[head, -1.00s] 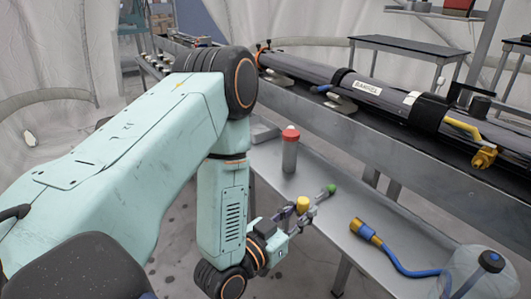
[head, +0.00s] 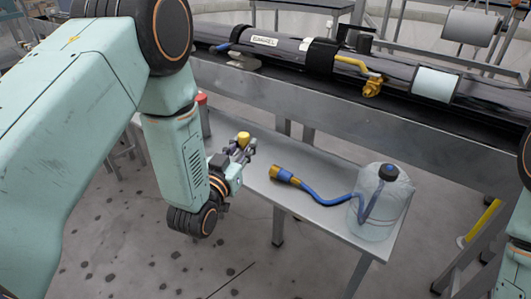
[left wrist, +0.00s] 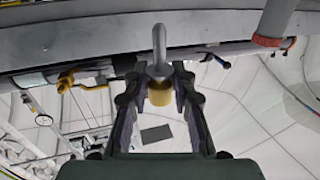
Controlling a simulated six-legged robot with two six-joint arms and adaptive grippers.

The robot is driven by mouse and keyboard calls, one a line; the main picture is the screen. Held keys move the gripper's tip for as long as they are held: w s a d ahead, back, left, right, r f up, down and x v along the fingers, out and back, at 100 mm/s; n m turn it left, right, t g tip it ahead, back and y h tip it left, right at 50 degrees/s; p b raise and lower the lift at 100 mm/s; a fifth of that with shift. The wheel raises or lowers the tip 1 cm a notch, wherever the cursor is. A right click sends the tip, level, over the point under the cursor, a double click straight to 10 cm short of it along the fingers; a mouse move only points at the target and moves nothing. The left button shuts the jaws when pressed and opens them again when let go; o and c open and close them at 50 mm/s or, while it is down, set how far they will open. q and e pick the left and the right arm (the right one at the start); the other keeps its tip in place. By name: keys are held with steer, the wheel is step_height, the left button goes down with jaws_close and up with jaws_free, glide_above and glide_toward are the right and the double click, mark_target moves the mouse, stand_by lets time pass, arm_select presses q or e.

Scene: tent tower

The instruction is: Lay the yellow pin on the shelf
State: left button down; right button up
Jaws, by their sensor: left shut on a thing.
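The yellow pin (head: 244,138) is held in my left gripper (head: 238,151), its yellow end up in the head view. In the left wrist view my left gripper (left wrist: 157,76) has its two fingers either side of the pin (left wrist: 160,93), which shows a yellow end and a grey looped shaft. The low grey metal shelf (head: 322,217) lies below the long black barrel. The gripper is at the shelf's left part in the head view; I cannot tell how high above it. My right gripper is out of view.
A blue hose with a yellow-brown nozzle (head: 283,174) lies on the shelf, leading to a clear jug (head: 377,210) at its right end. A red-capped bottle (head: 202,112) is partly hidden behind my left arm. The shelf's front middle is bare. The barrel (head: 300,60) rests on a rail above.

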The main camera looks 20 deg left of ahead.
arm_select(q)
steer(key=w+d+f+b, duration=0.1)
steer(key=w, duration=0.1)
steer(key=w+d+f+b, duration=0.1)
steer(key=w, duration=0.2)
steer(key=w+f, duration=0.1)
steer(key=w, duration=0.2)
steer(key=shift+w+d+f+b, duration=0.15)
steer(key=shift+d+f+b, duration=0.05)
steer(key=shift+d+b, duration=0.2)
steer(key=f+b, duration=0.2)
steer(key=f, duration=0.1)
steer(key=shift+w+d+f, duration=0.15)
steer(key=shift+d+f, duration=0.05)
steer(key=shift+f, duration=0.1)
steer(key=shift+w+f, duration=0.15)
steer(key=shift+w, duration=0.05)
steer(key=shift+s, duration=0.1)
